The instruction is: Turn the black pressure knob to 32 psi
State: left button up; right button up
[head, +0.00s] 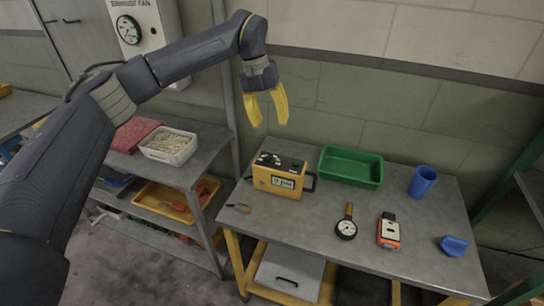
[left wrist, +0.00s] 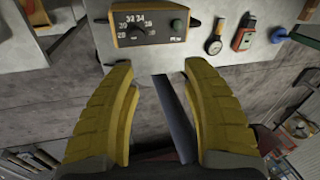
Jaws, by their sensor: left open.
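The yellow box (head: 278,181) with a black top stands at the table's left end. Its front has a small pale display marked psi, its value too small to read surely. In the left wrist view the box (left wrist: 122,41) shows a black panel with white numbers, 32 among them, around a dark knob (left wrist: 138,34); its pointer setting is unclear. A green round part (left wrist: 177,25) sits to its right. My right gripper is out of view.
On the table are a green tray (head: 352,178), a blue cup (head: 422,182), a round gauge (head: 346,228), an orange-and-white device (head: 388,231), a blue object (head: 454,245) and a small tool (head: 238,208). A shelf unit (head: 207,160) stands left.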

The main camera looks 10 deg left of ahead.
aim_at(269, 156)
pick_arm(q)
jog(key=f, duration=0.5)
jog(key=f+y, duration=0.1)
jog(key=f, duration=0.3)
jog(key=f+n+t+y, duration=0.1)
jog(key=f, duration=0.4)
jog(key=shift+w+a+f, duration=0.25)
jog(key=shift+w+f, duration=0.05)
dwell(0.3)
grip_shut()
